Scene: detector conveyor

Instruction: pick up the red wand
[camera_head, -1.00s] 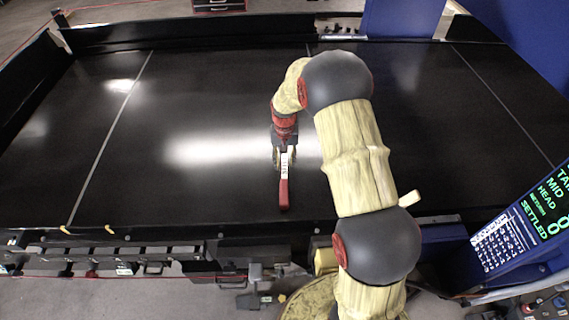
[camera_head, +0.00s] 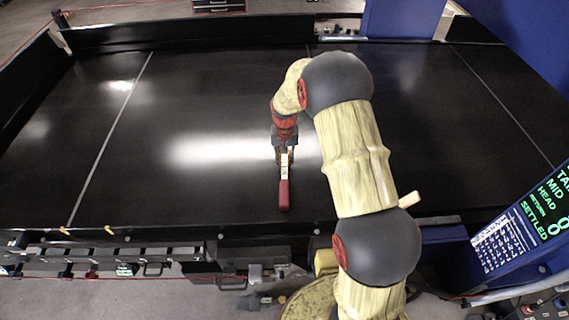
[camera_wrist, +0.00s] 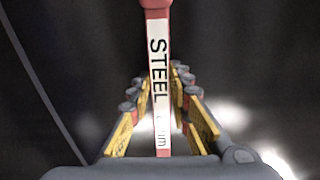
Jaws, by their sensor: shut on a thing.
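The red wand (camera_head: 284,195) has a red end and a white label. In the head view it points toward the belt's near edge. In the wrist view the wand (camera_wrist: 158,75) runs lengthwise between the fingers, and its label reads "STEEL". My gripper (camera_head: 284,158) is over the black belt, shut on the wand's labelled part. In the wrist view the fingers of my gripper (camera_wrist: 163,90) lie on both sides of the wand. I cannot tell whether the wand touches the belt.
The black conveyor belt (camera_head: 200,100) is otherwise clear, with thin pale lines across it. A dark rail (camera_head: 200,238) runs along its near edge. A blue console (camera_head: 520,225) with a screen stands at the right. A blue panel (camera_head: 405,18) stands behind the belt.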

